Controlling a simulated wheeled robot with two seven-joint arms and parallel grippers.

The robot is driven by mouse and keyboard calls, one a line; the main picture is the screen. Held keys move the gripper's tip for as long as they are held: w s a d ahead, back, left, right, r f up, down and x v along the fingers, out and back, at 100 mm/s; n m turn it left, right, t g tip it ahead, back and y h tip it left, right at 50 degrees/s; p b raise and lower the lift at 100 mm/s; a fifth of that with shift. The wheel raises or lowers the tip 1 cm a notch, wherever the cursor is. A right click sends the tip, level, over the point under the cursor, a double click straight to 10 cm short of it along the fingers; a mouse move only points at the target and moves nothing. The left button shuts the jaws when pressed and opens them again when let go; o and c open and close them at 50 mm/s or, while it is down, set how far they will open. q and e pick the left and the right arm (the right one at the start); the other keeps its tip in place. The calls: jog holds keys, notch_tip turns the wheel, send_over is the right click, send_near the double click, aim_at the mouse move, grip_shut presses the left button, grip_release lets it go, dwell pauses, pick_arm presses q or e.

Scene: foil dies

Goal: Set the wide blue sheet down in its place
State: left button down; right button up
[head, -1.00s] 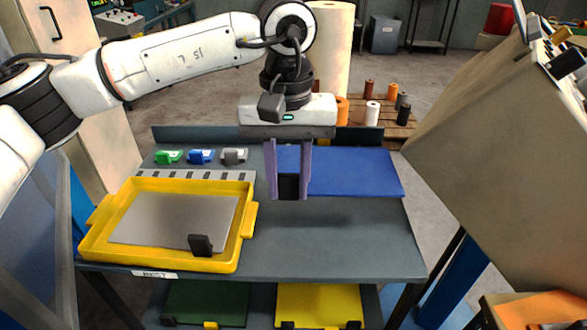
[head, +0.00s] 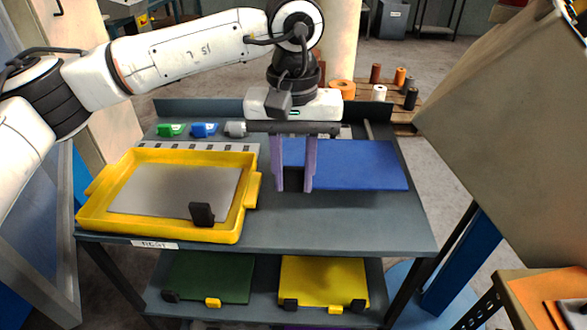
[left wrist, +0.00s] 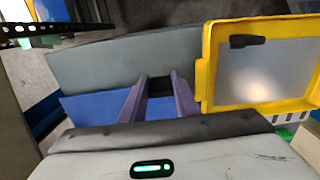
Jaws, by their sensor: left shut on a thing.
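The wide blue sheet (head: 360,165) is at the right part of the grey bench top, roughly level. My left gripper (head: 294,190) is at its left front corner, with its purple fingers shut on a small black grip of the sheet. A dark shadow lies in front of the sheet; whether it touches the bench I cannot tell. The left wrist view also shows the blue sheet (left wrist: 95,105) left of the fingers (left wrist: 160,85) and partly behind them. My right gripper is not in view.
A yellow tray (head: 250,200) holding a grey sheet (head: 175,188) with a black grip stands left of the gripper. Green, blue and grey small items (head: 203,130) stand behind it. The bench front is clear. Green and yellow sheets (head: 325,280) lie on the shelf below.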

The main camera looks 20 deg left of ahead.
aim_at(294, 191)
pick_arm(q)
notch_tip(294, 191, down, 4)
jog(key=shift+r+b, duration=0.1)
jog(key=shift+b, duration=1.1)
jog(key=shift+f+b, duration=0.45)
jog(key=shift+f, duration=0.55)
jog(key=shift+f+b, duration=0.4)
jog(key=shift+b, duration=0.15)
jog(key=c, duration=1.3)
grip_release()
